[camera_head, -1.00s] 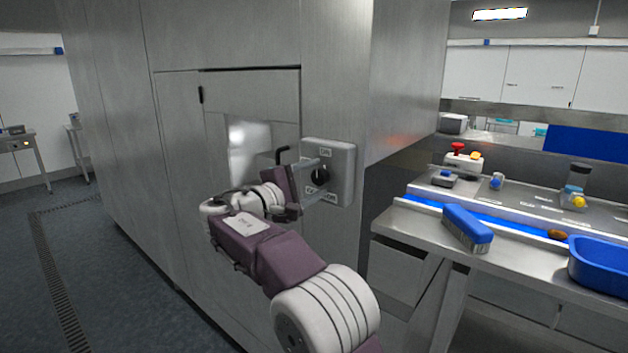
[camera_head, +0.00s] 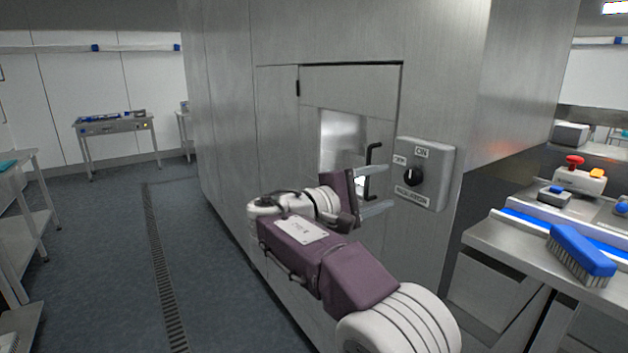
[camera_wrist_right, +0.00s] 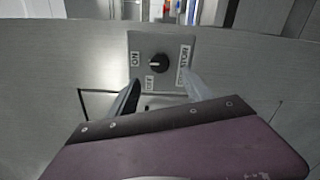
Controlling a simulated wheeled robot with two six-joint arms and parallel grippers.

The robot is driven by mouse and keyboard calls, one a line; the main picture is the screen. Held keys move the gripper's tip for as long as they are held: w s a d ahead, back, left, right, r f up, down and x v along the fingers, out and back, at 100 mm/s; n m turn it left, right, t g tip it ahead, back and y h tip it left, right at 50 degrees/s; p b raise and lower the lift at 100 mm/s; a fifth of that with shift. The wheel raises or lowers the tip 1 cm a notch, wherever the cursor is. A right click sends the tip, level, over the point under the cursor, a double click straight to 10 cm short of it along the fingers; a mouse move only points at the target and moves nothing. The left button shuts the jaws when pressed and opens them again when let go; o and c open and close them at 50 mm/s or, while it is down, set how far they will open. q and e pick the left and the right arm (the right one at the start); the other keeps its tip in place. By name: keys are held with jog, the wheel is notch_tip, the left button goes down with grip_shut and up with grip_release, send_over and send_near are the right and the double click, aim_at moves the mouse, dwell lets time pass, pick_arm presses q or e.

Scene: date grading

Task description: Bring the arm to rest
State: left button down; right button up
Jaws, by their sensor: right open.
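My right gripper (camera_head: 384,194) is open and empty in the head view, in front of the steel cabinet, left of and below the grey switch box (camera_head: 440,160). The box carries a black rotary knob (camera_head: 413,176) and labels reading ON, OFF and a partly readable third word. In the right wrist view, the two fingers of the right gripper (camera_wrist_right: 158,92) stand apart below the knob (camera_wrist_right: 159,63) and appear clear of it. My left gripper is not in view.
The steel cabinet (camera_head: 235,110) with a recessed hatch and black handle (camera_head: 372,170) stands close to the arm. A bench with a blue brush (camera_head: 582,254) and a red-buttoned box (camera_head: 580,178) is at right. Open floor (camera_head: 95,270) lies at left.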

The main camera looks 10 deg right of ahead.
aim_at(412, 180)
jog(key=s+d+r+m+g+p, duration=0.1)
jog(key=s+d+r+g+p, duration=0.15)
jog(key=d, duration=0.35)
jog(key=s+d+f+n+g+y, duration=0.1)
jog(key=s+d+f+y, duration=0.2)
jog(key=f, duration=0.5)
jog(key=s+d+f+g+y, duration=0.15)
jog(key=s+f, duration=0.25)
jog(key=f, duration=0.5)
jog(key=s+a+f+m+g+y+p, duration=0.1)
jog(key=s+a+f+m+y, duration=0.1)
jog(key=s+a+f+y, duration=0.45)
jog(key=s+a+f+m+g+y+p, duration=0.1)
jog(key=s+a+f+y, duration=0.3)
jog(key=f, duration=0.6)
jog(key=s+a+f+m+t+y, duration=0.1)
jog(key=s+a+f+m, duration=0.1)
jog(key=a+f+m, duration=0.3)
jog(key=shift+s+a+f+y, duration=0.2)
jog(key=shift+a+f+y, duration=0.25)
jog(key=shift+a, duration=0.55)
